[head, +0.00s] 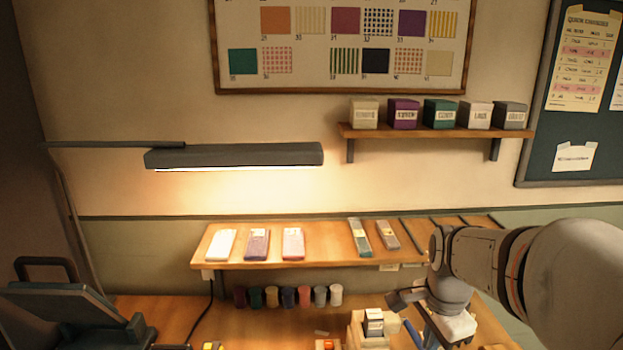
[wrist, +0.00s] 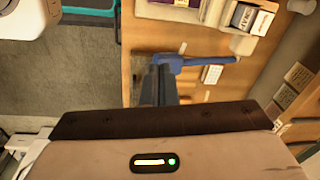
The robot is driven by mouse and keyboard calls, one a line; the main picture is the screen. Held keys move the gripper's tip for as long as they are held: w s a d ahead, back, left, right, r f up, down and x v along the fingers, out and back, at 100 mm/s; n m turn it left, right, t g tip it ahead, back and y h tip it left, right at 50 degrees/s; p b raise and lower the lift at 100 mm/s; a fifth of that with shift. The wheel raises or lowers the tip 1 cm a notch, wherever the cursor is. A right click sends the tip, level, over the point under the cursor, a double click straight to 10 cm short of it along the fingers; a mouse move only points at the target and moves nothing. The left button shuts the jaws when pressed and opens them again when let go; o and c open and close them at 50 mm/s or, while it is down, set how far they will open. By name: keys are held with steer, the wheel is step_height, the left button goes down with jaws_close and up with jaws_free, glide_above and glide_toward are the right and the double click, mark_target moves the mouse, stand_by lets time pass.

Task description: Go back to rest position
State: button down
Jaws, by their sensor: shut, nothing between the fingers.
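My gripper (wrist: 158,80) shows in the wrist view as two dark fingers close together, shut with nothing between them. Its fingertips overlap the edge of the wooden table (wrist: 200,115) in that view; I cannot tell how high above it they are. In the head view my arm comes in from the right and bends down toward the table's right part. The fingertips are hard to make out there.
A blue tool (wrist: 205,62) lies beyond the fingertips, near a small white card (wrist: 211,74). A sloped shelf (head: 325,260) holds several flat bars. A row of spools (head: 288,297) stands below it. A lamp (head: 235,156) hangs above.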

steer(key=s+a+r+n+t, duration=0.1)
steer(key=s+a+n, duration=0.6)
steer(key=n, duration=0.8)
steer(key=shift+s+r+t, duration=0.3)
steer(key=shift+s+t, duration=0.3)
steer(key=shift+s, duration=0.3)
